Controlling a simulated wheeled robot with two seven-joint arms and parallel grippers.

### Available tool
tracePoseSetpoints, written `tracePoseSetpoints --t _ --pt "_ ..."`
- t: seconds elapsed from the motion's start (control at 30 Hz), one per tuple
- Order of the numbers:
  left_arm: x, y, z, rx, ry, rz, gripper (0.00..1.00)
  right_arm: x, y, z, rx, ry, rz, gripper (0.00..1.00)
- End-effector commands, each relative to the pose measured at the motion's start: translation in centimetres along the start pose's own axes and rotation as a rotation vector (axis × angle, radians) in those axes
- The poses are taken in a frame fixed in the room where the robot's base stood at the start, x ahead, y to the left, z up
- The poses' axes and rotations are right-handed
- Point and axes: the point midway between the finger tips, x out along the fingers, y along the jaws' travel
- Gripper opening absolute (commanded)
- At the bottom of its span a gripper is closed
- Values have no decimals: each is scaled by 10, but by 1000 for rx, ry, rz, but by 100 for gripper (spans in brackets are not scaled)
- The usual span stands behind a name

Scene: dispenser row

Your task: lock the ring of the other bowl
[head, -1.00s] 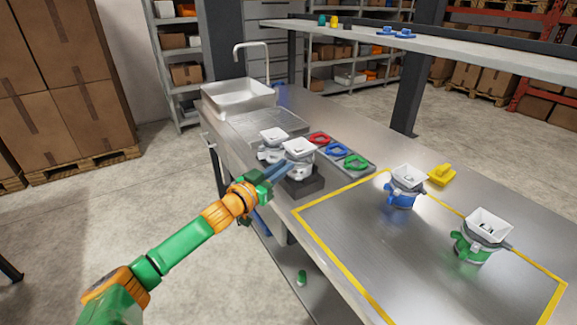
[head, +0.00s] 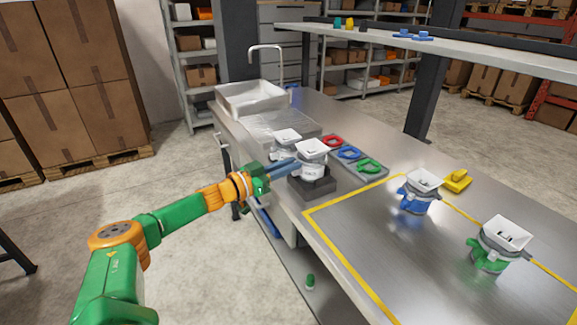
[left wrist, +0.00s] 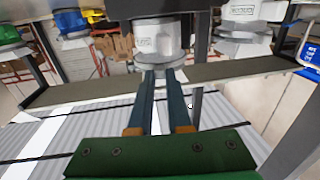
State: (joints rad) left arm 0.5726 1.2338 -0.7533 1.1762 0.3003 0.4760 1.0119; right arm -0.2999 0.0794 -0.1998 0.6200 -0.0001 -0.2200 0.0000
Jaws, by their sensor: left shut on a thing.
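A white bowl (head: 312,160) with a square top stands on a dark block (head: 312,187). My left gripper (head: 294,164) reaches it from the left and is shut on a small grey tab of the ring at this bowl. In the left wrist view the fingers (left wrist: 160,75) meet at that tab below the white body (left wrist: 156,38). The wrist view does not show clearly whether the ring is locked. A second white bowl (head: 285,139) stands just behind. A blue-based bowl (head: 419,191) and a green-based bowl (head: 497,243) stand on the right. My right gripper is out of view.
A grey tray with red (head: 333,141), blue (head: 349,153) and green (head: 369,166) rings lies beside the block. A yellow piece (head: 457,181) lies behind the yellow-outlined area, whose front part is clear. A sink (head: 250,98) and a raised shelf (head: 440,50) are farther back.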

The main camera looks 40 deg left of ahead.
Motion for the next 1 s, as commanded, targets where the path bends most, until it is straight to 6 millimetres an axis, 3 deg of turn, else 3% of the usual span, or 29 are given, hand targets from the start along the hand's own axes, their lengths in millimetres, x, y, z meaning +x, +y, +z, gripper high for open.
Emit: tracePoseSetpoints --t 0.03,0.07,0.1,0.47,0.87,1.0 --pt "0 0 1 0 -1 0 0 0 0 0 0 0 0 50" --pt "0 0 1 0 -1 0 19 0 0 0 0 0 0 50" --pt "0 0 1 0 -1 0 30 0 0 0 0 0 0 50" --pt "-2 0 2 0 -2 0 30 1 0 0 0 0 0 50" --pt "-46 0 4 2 -10 1 30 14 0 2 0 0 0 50" --pt "-61 1 0 -1 -11 8 30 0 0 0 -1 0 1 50"
